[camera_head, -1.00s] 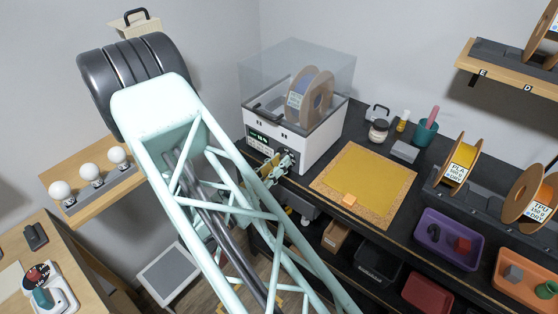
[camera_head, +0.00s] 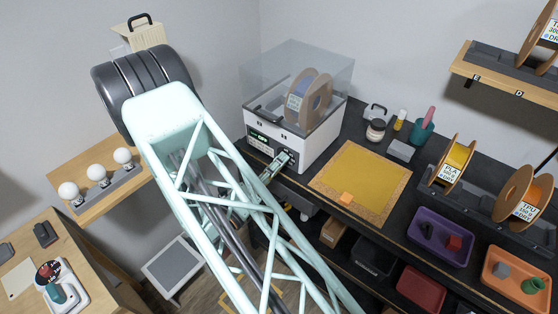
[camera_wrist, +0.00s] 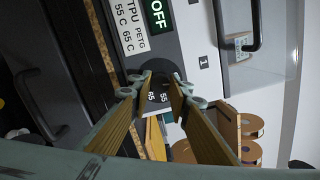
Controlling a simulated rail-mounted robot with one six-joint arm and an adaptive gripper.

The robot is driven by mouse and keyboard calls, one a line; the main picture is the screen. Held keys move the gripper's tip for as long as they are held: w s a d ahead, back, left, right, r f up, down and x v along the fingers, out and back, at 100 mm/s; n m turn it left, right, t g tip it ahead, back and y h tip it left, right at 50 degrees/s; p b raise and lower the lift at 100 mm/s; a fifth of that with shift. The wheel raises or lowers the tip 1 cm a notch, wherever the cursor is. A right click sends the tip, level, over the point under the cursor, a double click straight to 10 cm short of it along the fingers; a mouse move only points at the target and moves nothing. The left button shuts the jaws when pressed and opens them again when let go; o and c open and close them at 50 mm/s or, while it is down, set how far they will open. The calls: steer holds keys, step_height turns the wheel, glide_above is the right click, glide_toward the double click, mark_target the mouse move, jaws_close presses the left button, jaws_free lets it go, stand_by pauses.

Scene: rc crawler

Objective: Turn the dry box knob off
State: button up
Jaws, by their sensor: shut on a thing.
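The dry box (camera_head: 305,150) is a white unit with a clear lid and a spool inside, at the back of the black bench. Its green display (camera_head: 262,138) is on the front; in the wrist view the display (camera_wrist: 158,14) reads OFF. In the head view my gripper (camera_head: 281,161) is at the box front.
A yellow mat (camera_head: 360,180) with an orange block (camera_head: 346,198) lies right of the box. Jars stand behind it. Spools stand on a rack (camera_head: 480,200) at the right. A purple tray (camera_head: 440,237) and an orange tray (camera_head: 518,278) hold small parts.

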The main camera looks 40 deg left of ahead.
steer(key=shift+n+p, duration=0.4)
steer(key=shift+n, duration=0.7)
steer(key=o, duration=0.9)
steer(key=shift+c, duration=0.2)
steer(key=shift+s, duration=0.15)
steer(key=s, duration=1.1)
steer(key=shift+s+f, duration=0.35)
